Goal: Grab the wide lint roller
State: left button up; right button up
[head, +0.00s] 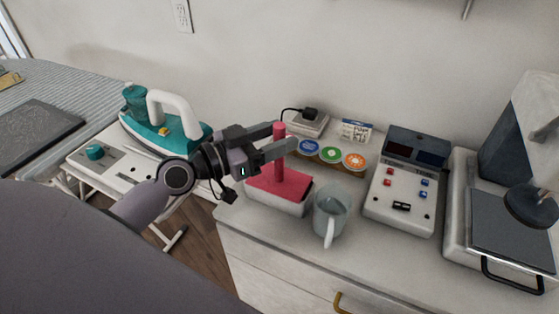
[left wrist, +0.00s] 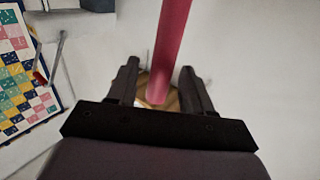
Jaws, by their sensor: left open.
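The wide lint roller appears to be the red piece with an upright round handle (head: 279,165) and a flat red base set in a white box (head: 284,205) on the cabinet top. My left gripper (head: 281,139) is open, with its fingers on either side of the upper handle. In the left wrist view the red handle (left wrist: 170,48) runs between the two spread fingers (left wrist: 160,82). I cannot tell whether either finger touches it. My right gripper is not in view.
A glass mug (head: 331,214) stands close to the right of the box. Several coloured round labels (head: 331,154) sit behind it. A control box (head: 401,190) is further right. A teal iron (head: 165,130) stands to the left, behind my left arm.

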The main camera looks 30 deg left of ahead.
pick_arm(q)
jog(key=shift+w+d, duration=0.25)
jog(key=shift+w, duration=0.1)
grip_shut()
